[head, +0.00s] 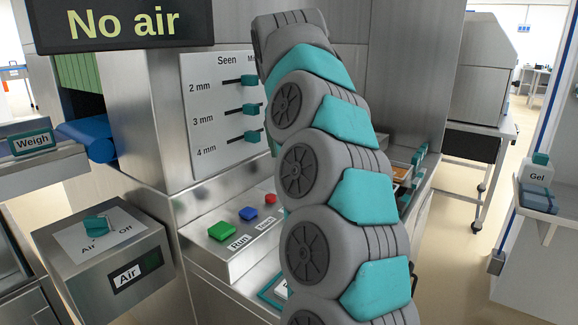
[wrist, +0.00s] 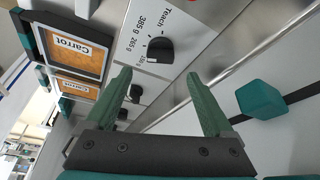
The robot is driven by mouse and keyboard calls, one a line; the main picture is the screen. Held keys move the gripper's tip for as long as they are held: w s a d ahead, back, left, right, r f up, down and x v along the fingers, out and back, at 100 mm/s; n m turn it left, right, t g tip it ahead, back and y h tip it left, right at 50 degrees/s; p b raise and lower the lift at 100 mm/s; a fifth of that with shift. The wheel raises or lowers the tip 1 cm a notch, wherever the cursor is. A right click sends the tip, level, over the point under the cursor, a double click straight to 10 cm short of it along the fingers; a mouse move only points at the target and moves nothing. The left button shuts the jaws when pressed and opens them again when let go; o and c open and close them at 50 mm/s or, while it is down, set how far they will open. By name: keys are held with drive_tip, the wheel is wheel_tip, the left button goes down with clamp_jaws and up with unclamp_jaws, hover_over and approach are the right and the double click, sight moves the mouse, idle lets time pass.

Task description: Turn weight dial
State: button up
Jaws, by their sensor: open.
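The weight dial is a black knob (wrist: 160,49) in the wrist view, upper middle, on a pale panel marked 385 g, 265 g and a third, tilted weight label, with "Teach" above. A white mark shows on its lower edge. My gripper (wrist: 159,78) is open, its two green fingers apart and empty. In the picture the dial lies just beyond the fingertips, between them and apart from both. In the head view my arm hides the dial and my gripper.
A teal slider knob (wrist: 262,99) stands close to the right finger. Carrot cards (wrist: 75,54) are at the left. In the head view, a slider panel (head: 204,136), green Run button (head: 222,231) and Air box (head: 104,255) stand left of my arm.

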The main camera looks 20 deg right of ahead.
drive_tip(key=shift+x, duration=3.15)
drive_tip(key=shift+a, duration=0.1)
drive_tip(key=shift+c, duration=0.3)
drive_tip(key=c, duration=1.3)
drive_tip(key=shift+s, duration=0.1)
drive_tip(key=shift+n, duration=0.3)
drive_tip(key=n, duration=0.1)
drive_tip(key=n+y, duration=0.1)
drive_tip(key=n, duration=0.1)
drive_tip(key=shift+d+n+t+y, duration=0.2)
drive_tip(key=shift+n+t+y, duration=0.1)
drive_tip(key=n+y, duration=0.1)
drive_tip(key=n, duration=0.3)
drive_tip(key=shift+n+y, duration=0.3)
drive_tip(key=shift+y, duration=0.1)
